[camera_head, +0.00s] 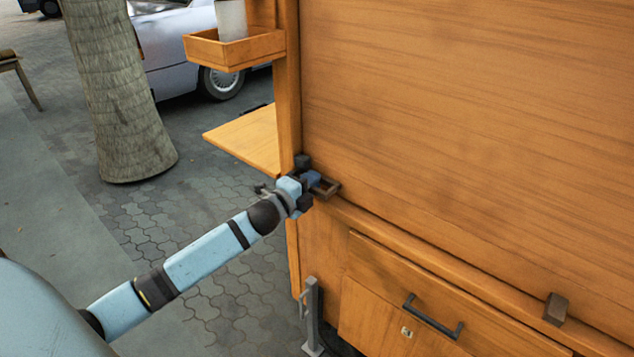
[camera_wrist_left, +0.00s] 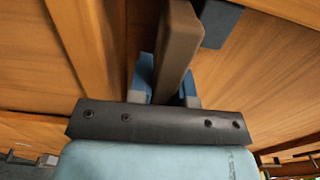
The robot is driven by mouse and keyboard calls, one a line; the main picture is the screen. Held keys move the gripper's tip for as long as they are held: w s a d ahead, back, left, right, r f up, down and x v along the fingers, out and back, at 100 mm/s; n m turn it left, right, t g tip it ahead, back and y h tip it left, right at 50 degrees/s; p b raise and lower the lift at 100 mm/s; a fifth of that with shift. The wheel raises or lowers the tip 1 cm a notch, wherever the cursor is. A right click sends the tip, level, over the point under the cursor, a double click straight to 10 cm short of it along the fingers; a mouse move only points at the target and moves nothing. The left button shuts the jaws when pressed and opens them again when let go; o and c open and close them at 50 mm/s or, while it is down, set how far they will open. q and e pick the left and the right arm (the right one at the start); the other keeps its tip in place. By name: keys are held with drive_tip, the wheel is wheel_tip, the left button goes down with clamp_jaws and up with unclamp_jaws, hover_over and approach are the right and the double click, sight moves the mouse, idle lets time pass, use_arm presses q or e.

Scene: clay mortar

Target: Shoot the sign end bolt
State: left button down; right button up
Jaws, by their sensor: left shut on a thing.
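My left gripper (camera_head: 312,183) is at the left end of the ledge on the wooden cabinet, by the corner post. It is shut on a dark brown bolt part (camera_head: 329,190), which sticks out past the fingers. In the left wrist view the brown bar (camera_wrist_left: 178,42) rises between the blue fingers, with the wooden panel behind it. The gripper hides much of the bolt, so I cannot tell how far it is shot. The large wooden sign panel (camera_head: 470,120) stands above the ledge. My right gripper is not in view.
A small brown block (camera_head: 555,308) sits on the ledge at the right. Below it are a drawer with a dark handle (camera_head: 433,316) and a lock. A side shelf (camera_head: 252,140) and a box shelf (camera_head: 235,50) project left. A tree trunk (camera_head: 118,90) stands on the paving.

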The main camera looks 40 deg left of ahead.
use_arm(q)
drive_tip(key=c, duration=1.3)
unclamp_jaws()
drive_tip(key=shift+a, duration=0.25)
drive_tip(key=shift+o, duration=1.2)
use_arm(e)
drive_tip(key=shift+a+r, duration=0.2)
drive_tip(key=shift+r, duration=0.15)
use_arm(q)
drive_tip(key=shift+s, duration=0.6)
drive_tip(key=s+a+p, duration=0.1)
drive_tip(key=s, duration=1.1)
drive_tip(key=shift+s, duration=0.3)
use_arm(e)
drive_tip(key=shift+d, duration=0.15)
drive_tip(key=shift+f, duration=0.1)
